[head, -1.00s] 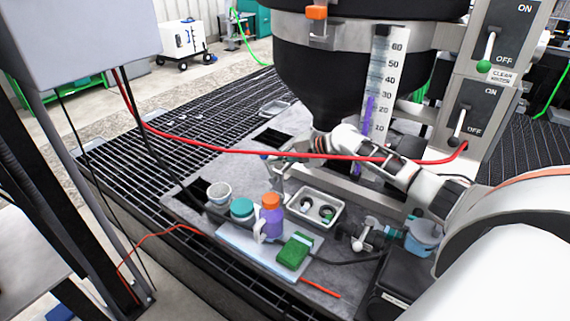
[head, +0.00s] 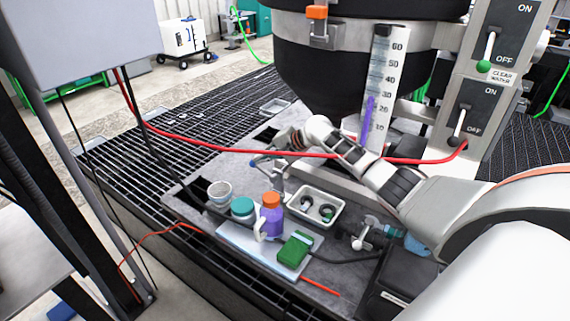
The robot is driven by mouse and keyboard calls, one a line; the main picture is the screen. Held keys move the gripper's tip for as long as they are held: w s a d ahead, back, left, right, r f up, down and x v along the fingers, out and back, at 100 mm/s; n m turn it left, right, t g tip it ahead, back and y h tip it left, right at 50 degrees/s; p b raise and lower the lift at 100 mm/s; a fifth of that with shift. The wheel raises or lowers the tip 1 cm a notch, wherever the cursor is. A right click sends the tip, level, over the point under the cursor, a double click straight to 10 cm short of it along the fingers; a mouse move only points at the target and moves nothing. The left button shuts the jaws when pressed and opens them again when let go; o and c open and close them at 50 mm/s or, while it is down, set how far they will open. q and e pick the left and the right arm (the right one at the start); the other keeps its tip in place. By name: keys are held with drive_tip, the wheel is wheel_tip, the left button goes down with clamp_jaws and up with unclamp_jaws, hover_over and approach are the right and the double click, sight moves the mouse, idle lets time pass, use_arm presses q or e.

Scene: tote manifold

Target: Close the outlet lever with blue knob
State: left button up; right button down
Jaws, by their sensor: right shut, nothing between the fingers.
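The outlet lever (head: 264,162) is a small bar with a bluish end on the left side. It sits on the outlet valve fitting (head: 279,182) below the dark hopper (head: 320,85), at the far side of the bench slab. My right gripper (head: 284,141) is just above and behind the lever. It is shut and empty, with its wrist bent down to the left. A small gap seems to show between fingers and lever, but contact is hard to judge at this size. My left gripper is out of view.
On the slab stand a white tray (head: 338,206), a purple bottle (head: 271,218), a teal-lidded jar (head: 242,208) and a green sponge (head: 295,250). A switch panel (head: 470,115) stands right.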

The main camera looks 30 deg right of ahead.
drive_tip(key=g, duration=0.1)
drive_tip(key=w+f+g+h, duration=0.1)
drive_tip(key=shift+a+g, duration=0.25)
drive_tip(key=shift+g, duration=0.15)
drive_tip(key=shift+f, duration=0.3)
drive_tip(key=shift+w+f+b, duration=0.15)
drive_tip(key=shift+f+b, duration=0.1)
drive_tip(key=shift+b, duration=0.05)
idle(0.5)
drive_tip(key=shift+r, duration=0.1)
drive_tip(key=v, duration=1.2)
drive_tip(key=shift+a, duration=0.25)
idle(0.3)
